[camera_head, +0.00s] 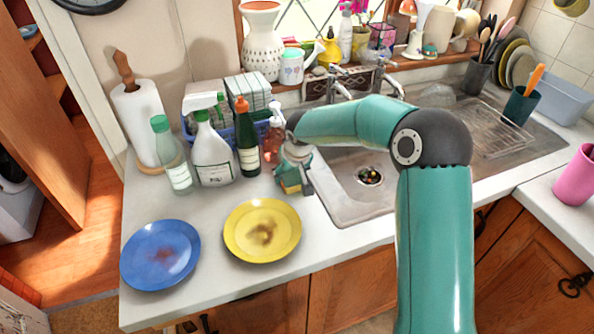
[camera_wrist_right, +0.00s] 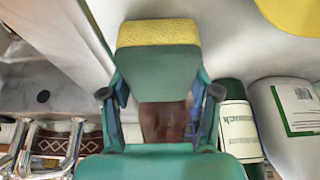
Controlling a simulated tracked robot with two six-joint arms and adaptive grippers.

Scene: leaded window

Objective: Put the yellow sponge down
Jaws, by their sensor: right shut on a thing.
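The yellow sponge (camera_head: 291,188) has a green scouring side. It is at the left edge of the sink, behind the yellow plate, in the head view. My right gripper (camera_head: 294,172) is shut on it from above. In the right wrist view the sponge (camera_wrist_right: 158,33) sticks out between the two fingers of the right gripper (camera_wrist_right: 160,98), its yellow layer at the far end. I cannot tell whether it touches the counter. My left gripper is not in view.
A dark green bottle (camera_head: 247,140), a soap pump bottle (camera_head: 274,130) and a white spray bottle (camera_head: 212,155) stand close left of the gripper. A yellow plate (camera_head: 281,229) and a blue plate (camera_head: 178,268), both stained, lie in front. The sink (camera_head: 345,205) is to the right.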

